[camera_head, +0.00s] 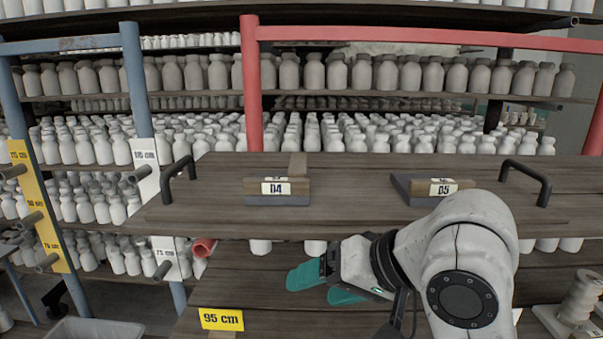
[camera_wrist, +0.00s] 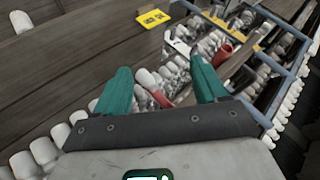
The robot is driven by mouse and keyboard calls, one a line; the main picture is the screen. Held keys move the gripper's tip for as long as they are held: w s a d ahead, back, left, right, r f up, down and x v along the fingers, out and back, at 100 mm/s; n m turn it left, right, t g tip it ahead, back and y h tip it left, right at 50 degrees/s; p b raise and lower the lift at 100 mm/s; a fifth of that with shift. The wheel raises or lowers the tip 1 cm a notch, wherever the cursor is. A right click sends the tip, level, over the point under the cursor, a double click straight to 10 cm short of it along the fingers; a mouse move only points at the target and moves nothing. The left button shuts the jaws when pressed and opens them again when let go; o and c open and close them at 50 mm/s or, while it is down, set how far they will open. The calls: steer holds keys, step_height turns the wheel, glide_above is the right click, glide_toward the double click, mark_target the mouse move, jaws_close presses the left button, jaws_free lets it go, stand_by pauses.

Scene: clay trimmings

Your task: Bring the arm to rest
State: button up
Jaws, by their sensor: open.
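My gripper (camera_head: 318,284) has teal fingers and is at the lower middle of the head view, pointing left, above the lower wooden board. My white arm reaches in from the lower right. In the wrist view my gripper (camera_wrist: 162,85) shows both teal fingers spread apart, with nothing held between them. Past the fingers the wrist view shows small white bottles and a red tube end, lying beyond the board and out of contact with the fingers as far as I can tell.
A wooden tray (camera_head: 350,215) with black handles carries blocks labelled D4 (camera_head: 275,188) and D5 (camera_head: 443,187) just above my gripper. A yellow 95 cm label (camera_head: 221,319) marks the lower board. Racks of white bottles, with blue and red posts (camera_head: 252,100), stand behind. A grey bin (camera_head: 95,329) is lower left.

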steer(key=s+d+f+m+h, duration=0.1)
steer(key=s+d+f, duration=0.25)
steer(key=f, duration=0.45)
steer(key=s+d+f+h, duration=0.1)
steer(key=s+d+f, duration=0.25)
steer(key=f, duration=0.45)
steer(key=s+d+f+m+h, duration=0.15)
steer(key=d+f, duration=0.25)
steer(key=f, duration=0.4)
steer(key=s+d+f+g+h, duration=0.2)
steer(key=s+d+f, duration=0.5)
steer(key=s+f, duration=0.2)
steer(key=s, duration=0.2)
steer(key=shift+s+f+h, duration=0.15)
steer(key=shift+s+h, duration=0.2)
steer(key=s+d+f, duration=0.1)
steer(key=s+d, duration=0.1)
steer(key=s, duration=0.1)
steer(key=s+d+f+g+h, duration=0.1)
steer(key=s+d, duration=0.1)
steer(key=s, duration=0.1)
steer(key=s+d+f+n+g+h, duration=0.1)
steer(key=s+d, duration=0.1)
steer(key=s, duration=0.2)
steer(key=shift+s+d+f, duration=0.1)
steer(key=shift+f, duration=0.3)
